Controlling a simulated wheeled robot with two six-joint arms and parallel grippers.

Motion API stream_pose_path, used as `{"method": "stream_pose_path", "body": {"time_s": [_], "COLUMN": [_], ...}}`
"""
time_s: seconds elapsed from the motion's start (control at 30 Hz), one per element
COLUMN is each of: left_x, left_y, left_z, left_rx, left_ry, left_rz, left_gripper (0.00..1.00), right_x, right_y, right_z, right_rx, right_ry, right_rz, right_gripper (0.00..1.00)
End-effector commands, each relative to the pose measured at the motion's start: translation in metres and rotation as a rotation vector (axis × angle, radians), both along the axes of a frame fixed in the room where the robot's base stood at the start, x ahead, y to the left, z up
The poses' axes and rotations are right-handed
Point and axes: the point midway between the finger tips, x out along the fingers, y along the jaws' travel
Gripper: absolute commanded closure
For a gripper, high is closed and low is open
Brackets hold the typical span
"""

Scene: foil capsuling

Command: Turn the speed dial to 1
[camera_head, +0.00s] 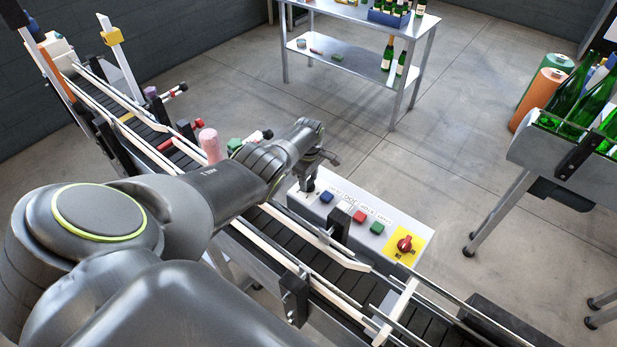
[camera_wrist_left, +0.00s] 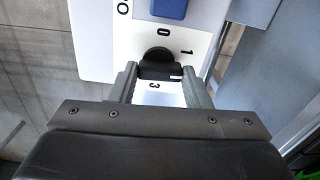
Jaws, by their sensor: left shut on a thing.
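The speed dial (camera_wrist_left: 158,58) is a black round knob on a white plate at the end of the control panel (camera_head: 345,215). The printed 0 (camera_wrist_left: 163,32), 1 (camera_wrist_left: 187,52) and 3 (camera_wrist_left: 154,86) show around it in the left wrist view. My left gripper (camera_wrist_left: 160,80) is shut on the dial, one finger on each side. A short pale mark on the knob shows close to the right finger, below the 1; what lies behind that finger is hidden. In the head view my left gripper (camera_head: 308,187) covers the dial. My right gripper is not in view.
Beside the dial sit a blue button (camera_head: 327,196), a red button (camera_head: 359,216), a green button (camera_head: 376,228) and a red rotary switch (camera_head: 404,244) on yellow. A conveyor (camera_head: 330,275) with pale rails runs alongside.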

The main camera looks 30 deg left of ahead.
Motion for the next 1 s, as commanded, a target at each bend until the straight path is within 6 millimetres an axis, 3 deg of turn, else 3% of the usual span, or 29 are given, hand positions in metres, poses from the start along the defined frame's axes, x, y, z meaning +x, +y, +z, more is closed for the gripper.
{"method": "stream_pose_path", "body": {"time_s": [0.5,1.0], "left_x": [0.0012,0.0016], "left_y": [-0.0002,-0.0003], "left_z": [0.0014,0.0014], "left_rx": [0.002,0.001], "left_ry": [-0.002,-0.003], "left_rz": [0.367,0.454], "left_gripper": [0.79,0.79], "right_x": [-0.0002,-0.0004], "right_y": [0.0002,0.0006], "right_z": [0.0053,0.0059], "right_rx": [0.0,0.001], "right_ry": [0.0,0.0], "right_rz": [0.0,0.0], "right_gripper": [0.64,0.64]}}
